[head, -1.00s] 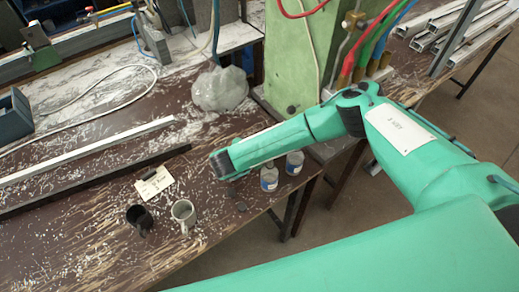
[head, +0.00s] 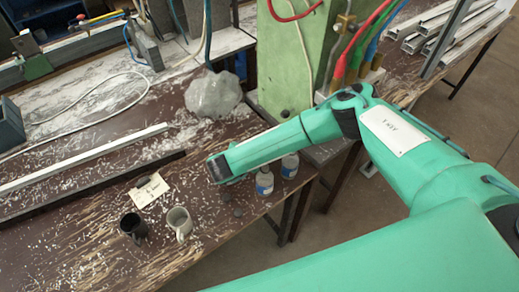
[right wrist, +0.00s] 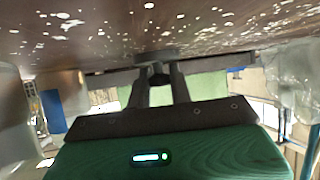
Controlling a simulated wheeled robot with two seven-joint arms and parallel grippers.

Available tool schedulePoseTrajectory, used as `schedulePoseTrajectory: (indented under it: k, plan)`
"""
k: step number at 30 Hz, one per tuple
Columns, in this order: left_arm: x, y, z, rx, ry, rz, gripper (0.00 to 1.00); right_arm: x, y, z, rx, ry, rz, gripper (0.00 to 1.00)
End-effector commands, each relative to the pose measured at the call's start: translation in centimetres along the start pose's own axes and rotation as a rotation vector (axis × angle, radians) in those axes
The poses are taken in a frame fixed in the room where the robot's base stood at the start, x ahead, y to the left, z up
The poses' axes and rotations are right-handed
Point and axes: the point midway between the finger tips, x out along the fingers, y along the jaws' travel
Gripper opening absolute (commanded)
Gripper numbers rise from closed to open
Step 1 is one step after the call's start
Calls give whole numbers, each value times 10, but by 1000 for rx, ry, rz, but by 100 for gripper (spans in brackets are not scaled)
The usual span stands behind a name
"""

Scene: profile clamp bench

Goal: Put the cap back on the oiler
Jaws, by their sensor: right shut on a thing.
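Two small bottles with blue labels, a nearer one (head: 264,184) and a farther one (head: 290,166), stand upright on the bench near its right edge. I cannot tell which is the oiler. My right arm comes in from the right, and its end is just left of and above the nearer bottle, hiding the fingers in the head view. In the right wrist view my right gripper (right wrist: 158,76) is shut on a small dark piece, apparently the cap (right wrist: 156,57), close to the bench surface. A blue-labelled shape shows at the left there. My left gripper is out of view.
A black mug (head: 133,228) and a pale mug (head: 179,222) stand at the front, near a paper card (head: 147,190). A small dark disc (head: 238,211) lies near the bench edge.

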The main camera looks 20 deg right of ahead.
Motion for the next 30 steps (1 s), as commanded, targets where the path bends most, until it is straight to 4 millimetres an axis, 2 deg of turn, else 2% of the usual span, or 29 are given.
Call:
schedulePoseTrajectory:
  k: [8, 30]
  plan:
    - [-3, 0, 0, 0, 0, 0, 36, -3, 1, -2, -3, -4, 0, 0]
    - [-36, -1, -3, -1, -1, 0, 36, -30, 1, -51, -2, -1, 1, 0]
